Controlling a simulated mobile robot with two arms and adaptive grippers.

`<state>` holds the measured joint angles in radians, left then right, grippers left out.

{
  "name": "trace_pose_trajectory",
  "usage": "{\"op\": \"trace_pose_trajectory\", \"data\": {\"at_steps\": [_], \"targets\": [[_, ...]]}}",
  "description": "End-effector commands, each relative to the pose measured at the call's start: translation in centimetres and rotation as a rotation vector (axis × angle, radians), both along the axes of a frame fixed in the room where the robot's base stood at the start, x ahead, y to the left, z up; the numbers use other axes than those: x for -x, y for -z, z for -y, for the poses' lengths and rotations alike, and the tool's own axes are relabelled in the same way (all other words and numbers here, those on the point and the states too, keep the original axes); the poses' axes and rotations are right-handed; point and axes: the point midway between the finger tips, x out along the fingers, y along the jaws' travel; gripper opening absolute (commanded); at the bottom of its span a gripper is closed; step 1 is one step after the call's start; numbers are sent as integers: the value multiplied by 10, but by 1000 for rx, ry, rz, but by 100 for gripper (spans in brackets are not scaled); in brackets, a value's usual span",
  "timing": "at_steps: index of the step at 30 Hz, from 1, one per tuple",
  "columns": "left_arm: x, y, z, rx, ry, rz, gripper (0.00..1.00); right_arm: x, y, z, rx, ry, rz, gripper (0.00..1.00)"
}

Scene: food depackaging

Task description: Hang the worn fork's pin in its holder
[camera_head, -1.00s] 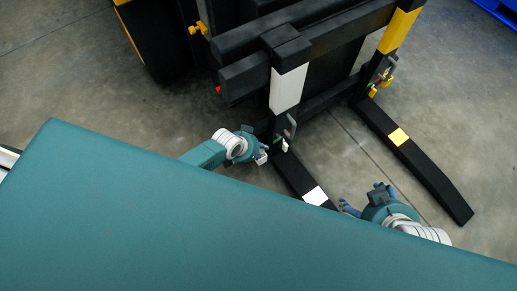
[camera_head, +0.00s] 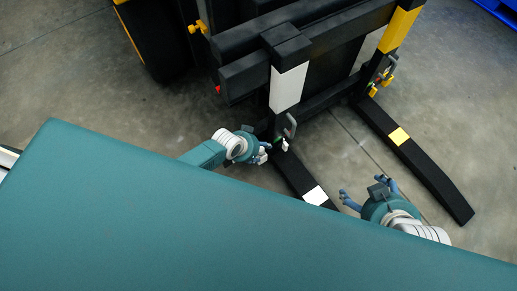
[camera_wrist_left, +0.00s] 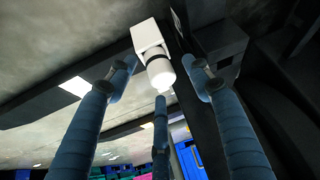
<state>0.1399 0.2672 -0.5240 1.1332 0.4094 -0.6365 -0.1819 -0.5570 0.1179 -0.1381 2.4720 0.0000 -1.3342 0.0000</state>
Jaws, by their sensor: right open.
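The fork with the white band (camera_head: 316,196) runs forward from the forklift carriage. At its heel are a small white piece, seemingly the pin (camera_head: 285,143), and a grey loop (camera_head: 291,126), possibly the holder. My left gripper (camera_head: 264,152) is just left of them. In the left wrist view, a white block with a white cylinder (camera_wrist_left: 160,73) sits beyond and between my left gripper's spread fingertips (camera_wrist_left: 158,80), with gaps at both sides. Whether the cylinder is seated in anything cannot be told. My right gripper (camera_head: 366,195) is open and empty, right of the white-banded fork.
The second fork, with a yellow band (camera_head: 398,136), lies to the right, with yellow parts (camera_head: 386,80) at its heel. The dark mast and carriage (camera_head: 330,95) stand behind. A large teal surface (camera_head: 200,220) fills the foreground. Concrete floor (camera_head: 345,150) is clear between the forks.

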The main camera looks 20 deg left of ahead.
Motion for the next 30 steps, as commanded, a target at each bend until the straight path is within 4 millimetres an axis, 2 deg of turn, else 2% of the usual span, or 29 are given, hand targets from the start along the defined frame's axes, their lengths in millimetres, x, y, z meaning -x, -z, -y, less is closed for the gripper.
{"op": "trace_pose_trajectory", "data": {"at_steps": [6, 11, 24, 30], "targets": [[1, 0, 0, -1, 0, -2, 50, 0, 0, 0, 0, 0, 0, 76], [6, -9, -3, 0, 1, -1, 50, 0, 0, 0, 0, 0, 0, 76], [37, -72, -19, -2, 1, 1, 50, 0, 0, 0, 0, 0, -1, 76], [48, -95, -24, -1, 0, 1, 50, 0, 0, 0, 0, 0, -1, 76]]}}
